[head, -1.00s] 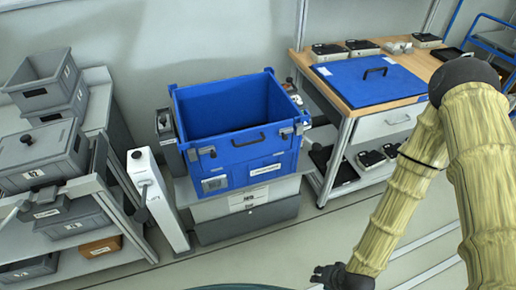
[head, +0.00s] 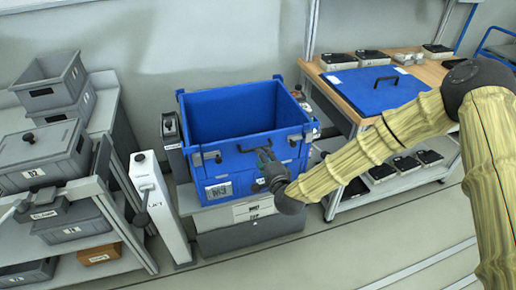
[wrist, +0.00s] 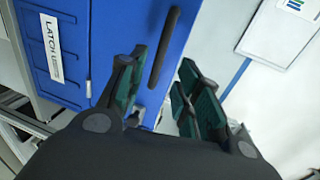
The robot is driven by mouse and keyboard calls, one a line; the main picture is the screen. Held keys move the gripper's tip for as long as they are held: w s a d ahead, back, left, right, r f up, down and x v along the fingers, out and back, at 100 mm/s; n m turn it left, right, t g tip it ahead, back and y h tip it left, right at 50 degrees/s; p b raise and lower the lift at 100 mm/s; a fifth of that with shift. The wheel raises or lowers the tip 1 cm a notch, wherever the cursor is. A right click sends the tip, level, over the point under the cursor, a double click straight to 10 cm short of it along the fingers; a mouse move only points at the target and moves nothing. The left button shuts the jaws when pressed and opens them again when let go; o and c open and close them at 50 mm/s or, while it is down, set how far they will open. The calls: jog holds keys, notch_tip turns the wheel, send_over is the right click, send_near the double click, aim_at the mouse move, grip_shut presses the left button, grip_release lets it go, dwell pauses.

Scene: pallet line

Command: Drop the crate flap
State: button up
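The blue crate (head: 212,168) stands open-topped on grey boxes in the head view. Its front flap (head: 228,160) is upright, with a dark handle at its upper middle, partly behind my gripper. Grey latches show at the flap's left (head: 197,158) and right (head: 308,133); I cannot tell how they are set. My gripper (head: 265,158) is in front of the flap. In the wrist view my gripper (wrist: 160,92) is open, and the black handle (wrist: 166,42) lies ahead between its fingers, not visibly gripped. A "LATCH" label (wrist: 52,47) is on the blue front.
A blue lid (head: 374,88) with a handle lies on the wooden bench (head: 440,72) at right. A white post (head: 155,205) stands left of the crate. Grey bins (head: 45,160) fill a rack at far left. The floor in front is clear.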

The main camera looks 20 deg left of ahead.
jog(key=p+x, duration=0.1)
jog(key=x, duration=0.6)
jog(key=shift+w+a+f, duration=0.1)
jog(key=shift+w+a, duration=0.05)
jog(key=shift+w, duration=0.05)
grip_shut()
